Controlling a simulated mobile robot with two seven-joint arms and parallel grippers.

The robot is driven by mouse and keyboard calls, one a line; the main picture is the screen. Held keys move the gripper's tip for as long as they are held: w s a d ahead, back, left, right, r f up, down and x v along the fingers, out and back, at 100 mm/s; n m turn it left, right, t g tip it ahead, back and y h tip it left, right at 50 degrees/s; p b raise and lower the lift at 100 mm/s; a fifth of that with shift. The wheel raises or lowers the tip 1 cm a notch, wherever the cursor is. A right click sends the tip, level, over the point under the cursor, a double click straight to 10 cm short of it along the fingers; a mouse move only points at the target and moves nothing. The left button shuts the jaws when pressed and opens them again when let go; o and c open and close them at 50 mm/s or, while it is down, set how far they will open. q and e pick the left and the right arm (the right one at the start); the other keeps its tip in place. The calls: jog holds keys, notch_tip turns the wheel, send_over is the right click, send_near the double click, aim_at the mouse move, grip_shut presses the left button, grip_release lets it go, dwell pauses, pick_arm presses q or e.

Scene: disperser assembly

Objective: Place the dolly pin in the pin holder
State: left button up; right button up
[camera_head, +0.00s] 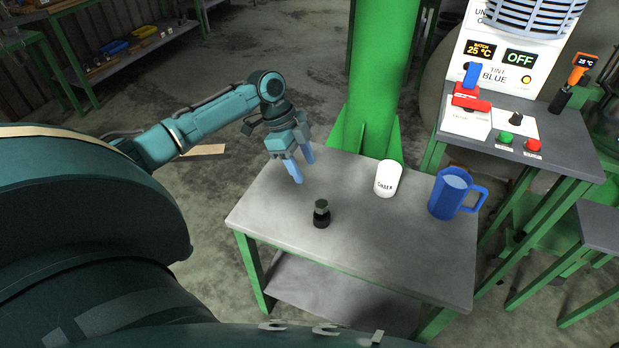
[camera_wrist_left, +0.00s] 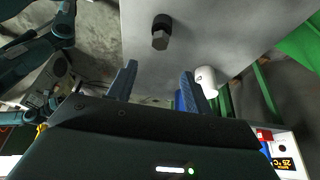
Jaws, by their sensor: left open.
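A small dark piece (camera_head: 321,213) stands upright on the grey table (camera_head: 275,210), with a grey faceted head above a black round base. It also shows in the left wrist view (camera_wrist_left: 161,30). I cannot tell whether it is the dolly pin, the pin holder or both together. No other pin or holder is clearly visible. My left gripper (camera_head: 304,169) is open and empty, its blue fingers pointing down over the table's back left part, behind and apart from the dark piece. Its fingers also show in the left wrist view (camera_wrist_left: 158,70). My right gripper is out of view.
A white labelled cup (camera_head: 387,180) and a blue mug (camera_head: 450,194) stand on the table's right half. A green column (camera_head: 377,80) rises behind it. A bench with a red lever (camera_head: 471,97) and buttons stands at right. The table's front left is clear.

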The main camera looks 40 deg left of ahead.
pick_arm(q)
jog(key=n+t, duration=0.1)
send_over(326, 206)
jog(key=s+d, duration=0.2)
jog(key=s, duration=0.2)
notch_tip(326, 206, down, 7)
jog(key=s+d+f+n+t+h, duration=0.1)
jog(key=s+d+f+n+t, duration=0.25)
jog(key=d, duration=0.65)
jog(key=s+d+f+n+t+y, duration=0.2)
jog(key=s+n+t, duration=0.3)
jog(key=s+n, duration=0.3)
jog(key=s, duration=0.4)
jog(key=shift+d, duration=0.35)
jog(key=shift+f, duration=0.1)
